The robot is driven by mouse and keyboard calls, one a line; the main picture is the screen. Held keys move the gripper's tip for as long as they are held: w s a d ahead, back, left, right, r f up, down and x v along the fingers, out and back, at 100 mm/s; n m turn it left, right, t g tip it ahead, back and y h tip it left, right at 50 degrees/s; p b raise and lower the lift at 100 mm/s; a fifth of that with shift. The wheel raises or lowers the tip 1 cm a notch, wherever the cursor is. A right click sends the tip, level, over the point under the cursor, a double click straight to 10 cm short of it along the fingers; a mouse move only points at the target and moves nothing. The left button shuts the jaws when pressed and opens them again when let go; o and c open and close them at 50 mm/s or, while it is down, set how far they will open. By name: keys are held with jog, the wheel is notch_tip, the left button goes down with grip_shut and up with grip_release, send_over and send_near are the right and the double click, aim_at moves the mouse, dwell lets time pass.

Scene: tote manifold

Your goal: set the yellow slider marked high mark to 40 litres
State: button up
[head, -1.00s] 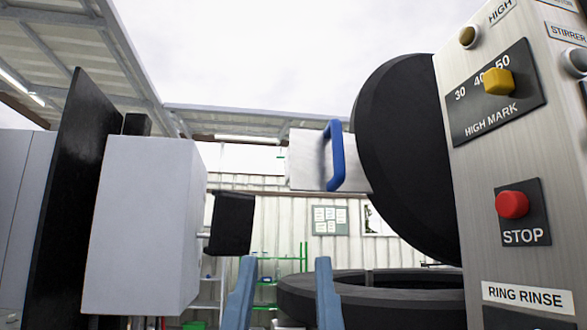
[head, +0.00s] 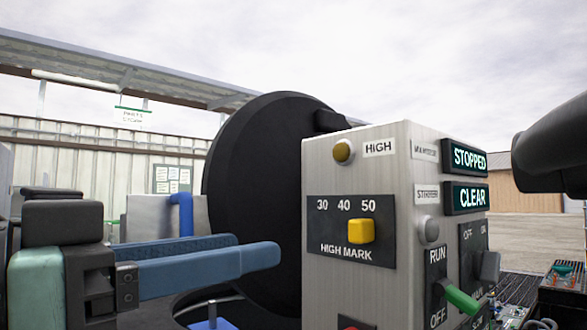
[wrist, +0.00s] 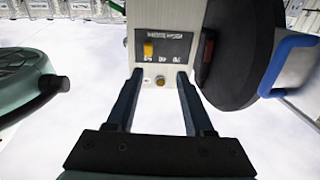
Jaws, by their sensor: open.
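The yellow slider (head: 361,231) sits on the black HIGH MARK plate (head: 352,252) on the front of a grey control box. In the head view it stands below the numbers, between 40 and 50 and nearer 50. My gripper (head: 256,248) is open and empty, left of the plate with its fingers pointing right, apart from the slider. In the wrist view the panel appears upside down. There the slider (wrist: 148,50) lies beyond the fingertips of my gripper (wrist: 160,78), left of the middle of the gap.
A brass-coloured button (head: 343,151) sits above the plate. STOPPED and CLEAR displays (head: 467,178) and a green-handled switch (head: 458,300) are on the box's side face. A large black round lid (head: 250,190) stands behind the box, with a blue handle (head: 182,212) at left.

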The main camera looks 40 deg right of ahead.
aim_at(353, 226)
jog(key=shift+m+g, duration=0.3)
jog(key=shift+g, duration=0.5)
jog(key=d+p, duration=0.1)
jog(key=d, duration=0.2)
jog(key=d+r+p, duration=0.1)
jog(key=d+p, duration=0.1)
jog(key=d, duration=0.2)
jog(key=d+p, duration=0.2)
jog(key=d, duration=0.2)
jog(key=shift+s+d+r, duration=0.2)
jog(key=shift+d, duration=0.05)
jog(key=shift+d+f, duration=0.1)
jog(key=shift+d, duration=0.35)
grip_shut()
jog(key=shift+w, duration=0.1)
